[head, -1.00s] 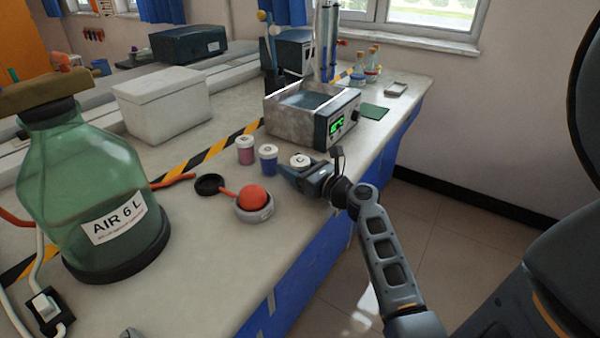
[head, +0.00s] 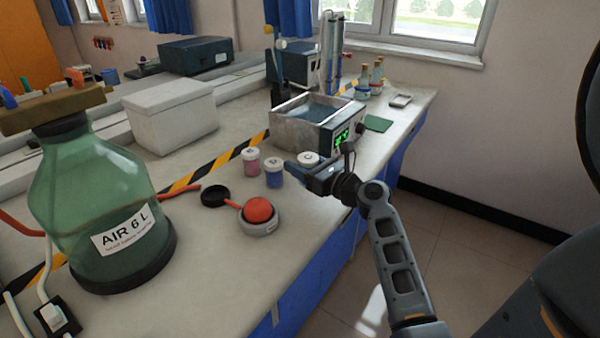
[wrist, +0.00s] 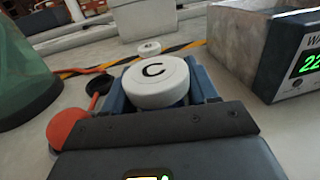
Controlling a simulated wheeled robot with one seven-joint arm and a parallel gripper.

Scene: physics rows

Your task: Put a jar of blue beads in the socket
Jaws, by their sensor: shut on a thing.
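My gripper (head: 300,170) is shut on a jar (head: 308,158) with a white lid, and holds it upright above the bench. In the wrist view its lid (wrist: 156,80) bears a black "C"; a sliver of dark blue shows below, but most of its body is hidden. A jar of blue beads (head: 274,175) stands on the bench just left of my fingertips. A jar of pink beads (head: 251,162) stands behind it to the left. I cannot make out for certain which thing is the socket.
A metal bath (head: 288,130) with a green display stands behind my gripper. An orange ball (head: 258,209) in a grey cup and a black ring (head: 213,195) lie front left. A green bottle (head: 95,190) stands farther left. The near bench (head: 215,260) is clear.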

